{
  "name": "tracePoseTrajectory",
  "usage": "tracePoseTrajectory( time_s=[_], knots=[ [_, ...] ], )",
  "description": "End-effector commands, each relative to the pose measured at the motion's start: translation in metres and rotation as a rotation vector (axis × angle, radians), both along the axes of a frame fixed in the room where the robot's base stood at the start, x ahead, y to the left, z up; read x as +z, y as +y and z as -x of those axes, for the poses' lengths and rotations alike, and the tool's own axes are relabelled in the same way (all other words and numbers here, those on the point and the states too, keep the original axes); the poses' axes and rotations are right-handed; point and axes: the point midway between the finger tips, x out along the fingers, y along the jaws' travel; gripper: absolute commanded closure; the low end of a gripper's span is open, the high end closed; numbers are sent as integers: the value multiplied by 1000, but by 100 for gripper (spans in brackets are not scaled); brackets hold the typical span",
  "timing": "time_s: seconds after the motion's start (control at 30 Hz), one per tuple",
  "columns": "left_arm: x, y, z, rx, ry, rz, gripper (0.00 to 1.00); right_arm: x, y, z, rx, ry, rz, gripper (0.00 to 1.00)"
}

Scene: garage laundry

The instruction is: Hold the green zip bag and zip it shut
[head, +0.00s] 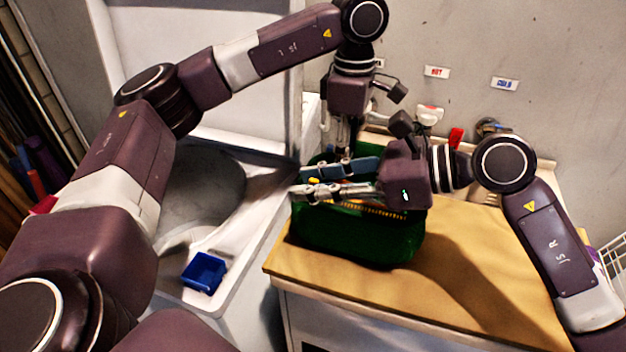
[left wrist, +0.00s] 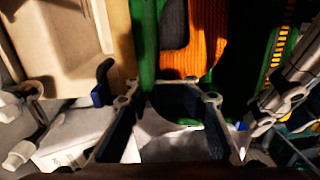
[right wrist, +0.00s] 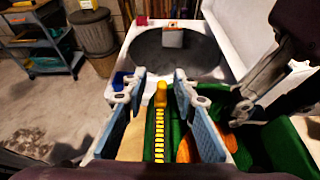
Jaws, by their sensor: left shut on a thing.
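The green zip bag (head: 350,240) stands on the wooden counter top, its mouth open, with orange contents visible inside in the left wrist view (left wrist: 205,40). My left gripper (left wrist: 168,100) reaches down from above at the bag's far side and is shut on the bag's green edge; its fingertips are mostly hidden in the head view. My right gripper (right wrist: 163,82) is open, pointing left over the bag's top. The yellow zip pull (right wrist: 161,94) stands between its fingers, apart from both. Yellow zip teeth (right wrist: 159,138) run along the rim from the pull towards my right wrist.
The wooden counter (head: 470,270) has bare room right of the bag. A white sink (head: 268,185) with a blue box (head: 204,272) on its ledge lies left. Taps and a red item (head: 456,138) stand behind, near the wall.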

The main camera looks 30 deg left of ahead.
Motion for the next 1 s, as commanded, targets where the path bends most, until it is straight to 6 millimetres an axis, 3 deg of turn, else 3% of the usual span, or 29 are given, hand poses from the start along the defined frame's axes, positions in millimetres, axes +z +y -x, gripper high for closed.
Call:
tracePoseTrajectory(
  time_s=[0.03, 0.27, 0.5, 1.0],
  knots=[
    [-7, 0, 3, -4, 17, -4, 100, -2, 1, 0, 0, 1, 0, 74],
    [-7, 0, 3, -4, 17, -4, 100, -2, 1, 0, -1, 1, 0, 74],
    [-7, 0, 3, -4, 17, -4, 100, -1, 1, 0, -1, 0, 0, 99],
    [-7, 0, 3, -2, 15, -4, 100, -1, -6, -1, 2, 0, -1, 100]
  ],
)
